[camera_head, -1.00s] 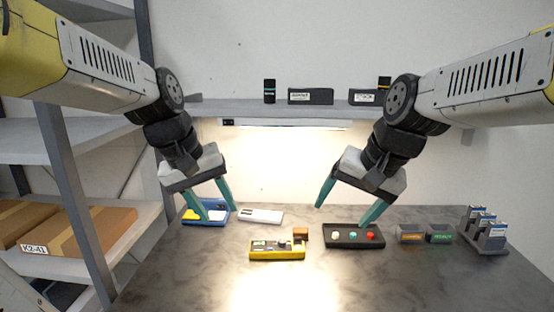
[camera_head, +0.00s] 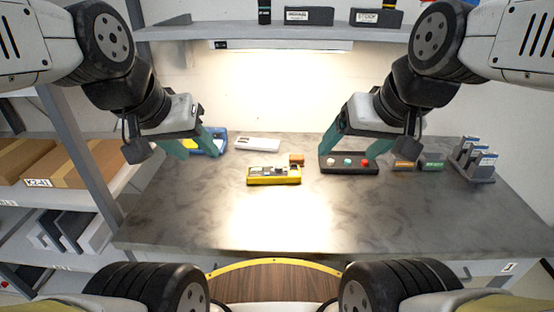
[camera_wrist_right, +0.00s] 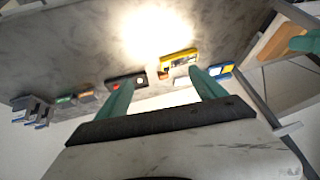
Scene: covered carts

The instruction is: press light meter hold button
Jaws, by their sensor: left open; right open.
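A yellow handheld device (camera_head: 273,175) with a small display and dark controls lies on the grey table; it looks like the light meter, but its labels are too small to read. A brown block (camera_head: 297,159) sits at its back right corner. The device also shows in the right wrist view (camera_wrist_right: 181,58). My left gripper (camera_head: 196,151) is open and empty, left of the device, in front of the blue tray and partly hiding it. My right gripper (camera_head: 367,154) is open and empty, right of the device, around the black button box in the picture; it also shows in the wrist view (camera_wrist_right: 160,79).
A blue tray (camera_head: 219,142) and a white flat device (camera_head: 257,145) lie at the back left. Small labelled blocks (camera_head: 431,164) and a rack (camera_head: 474,160) stand right. The table's front (camera_head: 290,225) is clear.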

